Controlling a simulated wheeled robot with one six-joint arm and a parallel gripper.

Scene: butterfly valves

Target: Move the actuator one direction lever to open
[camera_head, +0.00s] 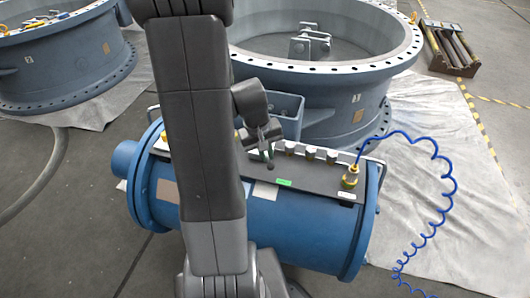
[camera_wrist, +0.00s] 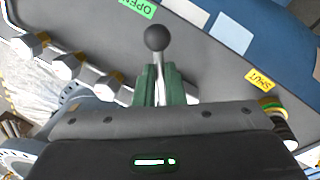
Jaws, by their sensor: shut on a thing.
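The actuator (camera_head: 300,228) is a blue horizontal cylinder with a dark top plate, in the middle of the head view. Its direction lever (camera_wrist: 157,40), a metal rod with a dark round knob, stands between the green fingers of my gripper (camera_wrist: 161,75) in the wrist view. My gripper (camera_head: 265,137) is shut on the lever, with the knob past the fingertips. A green OPEN label (camera_wrist: 138,7) is at upper left of the knob, and a yellow SHUT label (camera_wrist: 260,80) is to its right. The green label also shows in the head view (camera_head: 285,183). My arm hides part of the actuator.
Several fittings (camera_wrist: 67,66) line the plate beside the lever. A coiled blue hose (camera_head: 445,165) rises from a brass fitting (camera_head: 350,177) at the plate's right end. A large valve ring (camera_head: 340,100) stands behind the actuator, and another ring (camera_head: 65,65) at upper left.

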